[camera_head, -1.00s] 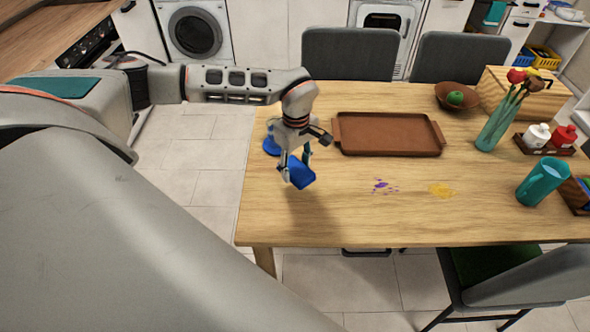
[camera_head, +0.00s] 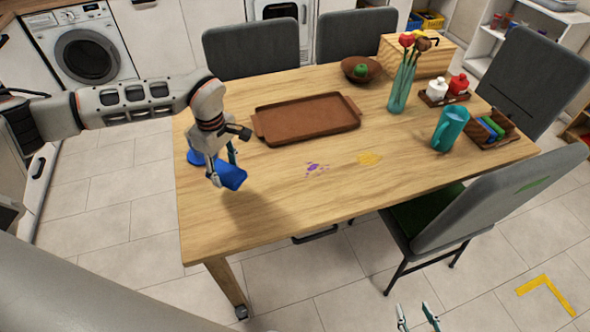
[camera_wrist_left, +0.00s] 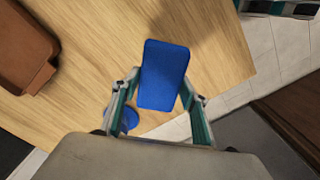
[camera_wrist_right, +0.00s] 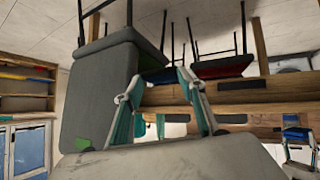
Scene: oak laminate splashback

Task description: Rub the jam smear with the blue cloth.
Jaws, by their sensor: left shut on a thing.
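The purple smear (camera_head: 315,168), which I take as the jam, lies as a blot with small spots on the wooden table's near half. My left gripper (camera_head: 224,166) is shut on the blue cloth (camera_head: 229,176), above the table's left end and left of the smear. In the left wrist view the cloth (camera_wrist_left: 164,75) shows as a flat blue rectangle between the fingers. Whether it touches the table is hard to tell. My right gripper (camera_head: 418,318) is open and empty at the bottom of the head view, off the table; its spread fingers show in the right wrist view (camera_wrist_right: 165,88).
A yellow smear (camera_head: 369,158) lies right of the purple one. A brown tray (camera_head: 308,118) is behind them. A blue round thing (camera_head: 195,157) sits behind the left gripper. A teal jug (camera_head: 449,128) and vase (camera_head: 402,88) stand right. A chair (camera_head: 440,215) is at the near side.

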